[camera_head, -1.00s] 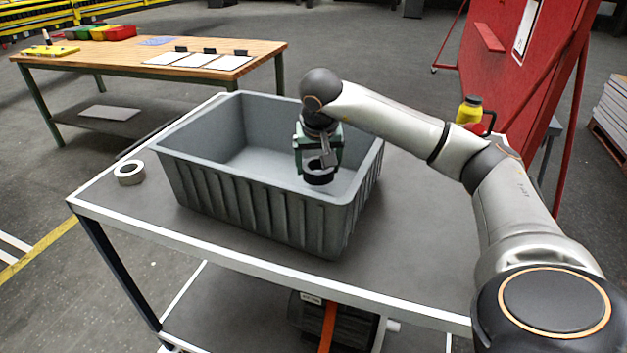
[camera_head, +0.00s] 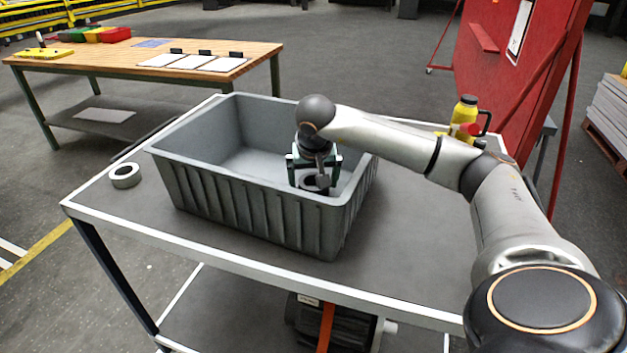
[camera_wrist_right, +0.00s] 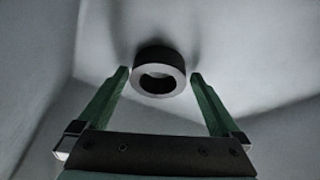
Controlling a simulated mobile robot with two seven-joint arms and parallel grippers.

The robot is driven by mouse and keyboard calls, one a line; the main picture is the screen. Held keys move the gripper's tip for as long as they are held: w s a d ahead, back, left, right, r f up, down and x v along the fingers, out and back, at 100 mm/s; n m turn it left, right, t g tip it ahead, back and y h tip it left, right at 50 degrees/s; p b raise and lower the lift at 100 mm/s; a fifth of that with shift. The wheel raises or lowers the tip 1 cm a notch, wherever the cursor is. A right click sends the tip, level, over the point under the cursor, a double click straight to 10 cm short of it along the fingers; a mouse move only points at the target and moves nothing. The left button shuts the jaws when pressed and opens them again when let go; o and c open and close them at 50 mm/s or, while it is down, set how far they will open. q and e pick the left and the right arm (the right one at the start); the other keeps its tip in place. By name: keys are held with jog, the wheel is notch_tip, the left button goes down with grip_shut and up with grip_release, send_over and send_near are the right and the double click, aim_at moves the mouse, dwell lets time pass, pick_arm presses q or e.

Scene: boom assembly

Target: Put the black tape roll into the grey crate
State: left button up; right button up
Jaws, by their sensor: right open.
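The grey crate (camera_head: 255,213) stands on the cart top. My right gripper (camera_head: 310,183) reaches down inside the crate at its right end. The right wrist view shows the black tape roll (camera_wrist_right: 159,73) between and just beyond the tips of the two green fingers (camera_wrist_right: 158,78), with a gap on each side. The gripper is open and the roll is free of it, inside the crate; its shadow falls close by on the crate's surface. In the head view the roll is mostly hidden by the gripper and the crate wall. My left gripper is not in view.
A white tape roll (camera_head: 125,175) lies on the cart top (camera_head: 410,235) left of the crate. A yellow bottle (camera_head: 465,112) stands at the cart's far right. A wooden table (camera_head: 110,62) with papers and coloured bins is behind. A red board (camera_head: 505,75) stands at the back right.

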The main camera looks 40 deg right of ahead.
jog(key=v, duration=1.2)
jog(key=shift+r+p, duration=0.15)
jog(key=shift+p, duration=0.15)
